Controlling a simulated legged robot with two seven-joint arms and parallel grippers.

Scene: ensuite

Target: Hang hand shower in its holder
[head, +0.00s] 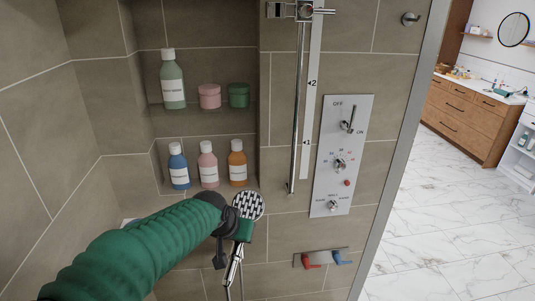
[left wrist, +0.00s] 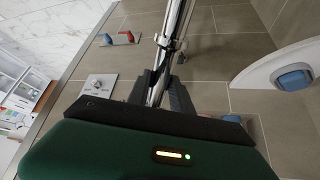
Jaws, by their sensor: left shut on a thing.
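The hand shower has a round dotted spray head (head: 249,205) and a chrome handle (head: 233,267) that hangs down below my left gripper. My left gripper (head: 240,232), on the green arm from the left, is shut on the hand shower just under its head. In the left wrist view the chrome handle (left wrist: 160,88) runs between the two dark fingers. A chrome bracket, which looks like the holder (head: 306,11), sits at the top of the vertical rail (head: 297,110), well above the hand shower and to its right. My right gripper is out of view.
A wall niche holds several bottles (head: 173,80) and jars (head: 210,96). A control panel (head: 341,155) is right of the rail. Red and blue levers (head: 322,258) are low on the wall. A hook (head: 410,19) is at upper right. A vanity (head: 465,118) stands beyond.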

